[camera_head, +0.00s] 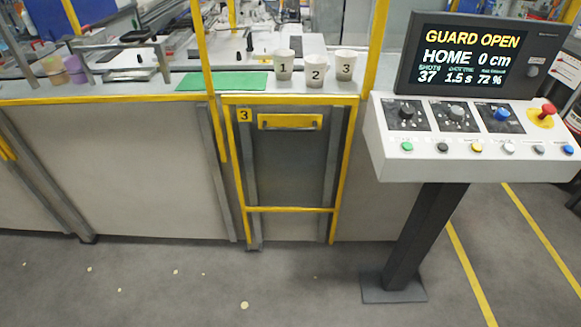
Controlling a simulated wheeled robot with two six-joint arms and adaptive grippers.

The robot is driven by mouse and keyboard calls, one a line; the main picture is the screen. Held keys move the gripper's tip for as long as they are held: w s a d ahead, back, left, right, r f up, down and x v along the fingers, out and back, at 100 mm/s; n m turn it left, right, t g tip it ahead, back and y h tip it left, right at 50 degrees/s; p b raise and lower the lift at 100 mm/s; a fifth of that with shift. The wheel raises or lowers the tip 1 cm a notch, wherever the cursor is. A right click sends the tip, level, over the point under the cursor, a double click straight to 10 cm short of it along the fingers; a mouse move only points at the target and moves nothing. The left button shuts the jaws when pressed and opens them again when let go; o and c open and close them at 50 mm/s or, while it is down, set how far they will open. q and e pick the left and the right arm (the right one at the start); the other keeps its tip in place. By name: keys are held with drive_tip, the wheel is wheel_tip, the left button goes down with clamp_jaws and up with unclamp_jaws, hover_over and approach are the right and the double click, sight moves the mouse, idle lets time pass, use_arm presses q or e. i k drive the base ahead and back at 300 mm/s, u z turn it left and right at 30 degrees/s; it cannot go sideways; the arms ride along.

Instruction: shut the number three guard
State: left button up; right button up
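The number three guard (290,175) is a grey panel in a yellow frame on the front of the bench, with a yellow "3" plate (245,115) at its upper left. A yellow handle bar (290,121) runs across its upper part. The panel sits below the bench top, and the space above it between two yellow posts (203,50) is uncovered. The screen (474,60) on the console reads "GUARD OPEN" and "HOME 0 cm". Neither of my grippers is in view.
Paper cups marked 1 (284,66), 2 (315,71) and 3 (345,66) stand at the bench edge above the guard, beside a green mat (222,82). The console (470,135) with knobs, buttons and a red stop button (548,109) stands at right. The floor in front is mostly clear, with small pale spots.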

sight(271, 122)
drive_tip(key=k, duration=0.65)
drive_tip(key=u, duration=0.5)
drive_tip(key=i, duration=1.15)
drive_tip(key=z, duration=0.45)
